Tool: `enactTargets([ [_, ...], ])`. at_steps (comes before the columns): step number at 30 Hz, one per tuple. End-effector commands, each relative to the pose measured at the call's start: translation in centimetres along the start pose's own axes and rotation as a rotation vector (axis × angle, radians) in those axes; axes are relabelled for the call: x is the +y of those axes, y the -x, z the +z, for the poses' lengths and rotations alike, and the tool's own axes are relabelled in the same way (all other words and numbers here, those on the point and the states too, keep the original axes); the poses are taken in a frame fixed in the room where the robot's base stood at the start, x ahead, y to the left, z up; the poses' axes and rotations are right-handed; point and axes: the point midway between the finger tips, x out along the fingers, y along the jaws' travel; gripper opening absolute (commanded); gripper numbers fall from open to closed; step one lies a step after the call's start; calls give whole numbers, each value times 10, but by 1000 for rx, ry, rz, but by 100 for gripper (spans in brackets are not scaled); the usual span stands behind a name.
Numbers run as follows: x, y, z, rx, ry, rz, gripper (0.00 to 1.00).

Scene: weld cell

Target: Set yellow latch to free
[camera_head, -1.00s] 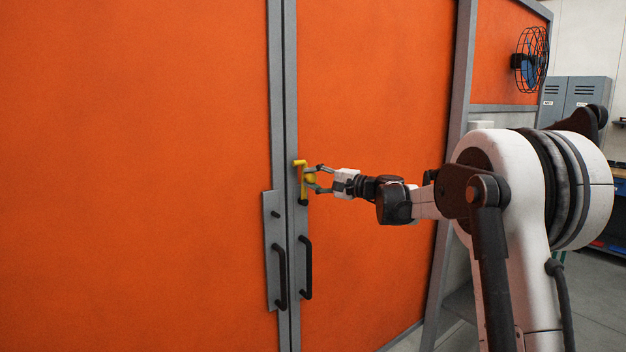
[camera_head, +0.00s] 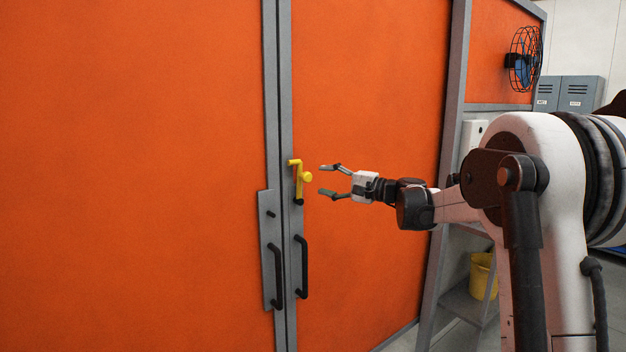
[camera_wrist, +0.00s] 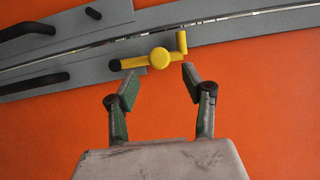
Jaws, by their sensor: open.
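The yellow latch (camera_head: 298,178) is on the grey door edge strip, above the right black handle.
Two black handles, left (camera_head: 275,277) and right (camera_head: 303,267), stand below the latch on either side of the seam. A small dark peg (camera_head: 271,213) is on the left plate. Orange door panels (camera_head: 370,100) surround them. A yellow bucket (camera_head: 483,275) stands at the right.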

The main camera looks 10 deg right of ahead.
Motion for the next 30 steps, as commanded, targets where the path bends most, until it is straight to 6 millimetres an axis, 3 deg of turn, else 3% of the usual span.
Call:
enactTargets([
  [3, 0, 23, -1, 2, 0, 0, 45],
  [10, 0, 48, 0, 1, 0, 0, 45],
  [26, 0, 52, 0, 0, 0, 0, 45],
  [30, 0, 51, 10, -3, 10, 25, 45],
])
